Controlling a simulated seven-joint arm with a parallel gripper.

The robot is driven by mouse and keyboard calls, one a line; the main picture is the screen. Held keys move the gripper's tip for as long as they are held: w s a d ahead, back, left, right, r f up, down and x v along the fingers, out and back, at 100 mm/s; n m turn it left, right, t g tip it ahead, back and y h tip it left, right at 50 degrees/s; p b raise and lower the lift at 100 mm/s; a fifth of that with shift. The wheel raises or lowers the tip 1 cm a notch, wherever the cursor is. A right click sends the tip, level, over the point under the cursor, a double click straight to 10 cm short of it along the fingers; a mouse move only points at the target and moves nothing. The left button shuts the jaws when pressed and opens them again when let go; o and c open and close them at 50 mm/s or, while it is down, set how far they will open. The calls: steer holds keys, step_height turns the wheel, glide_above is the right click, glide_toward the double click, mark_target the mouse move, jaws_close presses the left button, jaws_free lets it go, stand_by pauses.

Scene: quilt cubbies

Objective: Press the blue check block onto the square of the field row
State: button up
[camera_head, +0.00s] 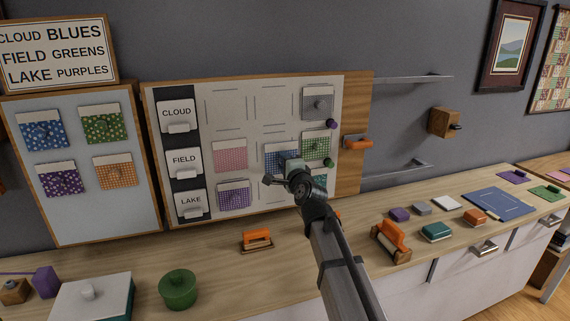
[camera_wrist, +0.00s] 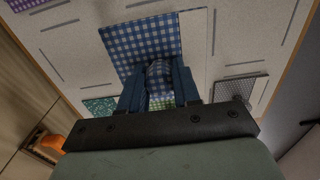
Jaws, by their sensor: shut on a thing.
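The blue check block (camera_head: 274,157) is at the middle column of the field row on the board (camera_head: 250,85), with its pale strip upward. My gripper (camera_head: 286,166) is shut on the block's round knob and partly covers the block. In the wrist view the blue check face (camera_wrist: 140,40) fills the upper middle, and the dark blue fingers (camera_wrist: 160,88) close around the knob. I cannot tell whether the block's back touches the board. The FIELD label (camera_head: 184,161) is at the row's left; a pink check block (camera_head: 230,156) and a green block (camera_head: 316,147) flank the middle square.
A grey block (camera_head: 318,103) is at the cloud row's right end; purple (camera_head: 234,195) and teal (camera_head: 320,183) blocks are in the lake row. A left panel (camera_head: 80,210) holds several patterned blocks. An orange-handled tool (camera_head: 257,240) and green pot (camera_head: 177,290) stand on the counter.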

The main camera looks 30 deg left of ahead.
steer(key=shift+x, duration=2.75)
steer(key=shift+w+a, duration=0.45)
steer(key=shift+a, duration=0.1)
steer(key=o, duration=1.5)
steer(key=v, duration=0.8)
stand_by(0.4)
stand_by(0.4)
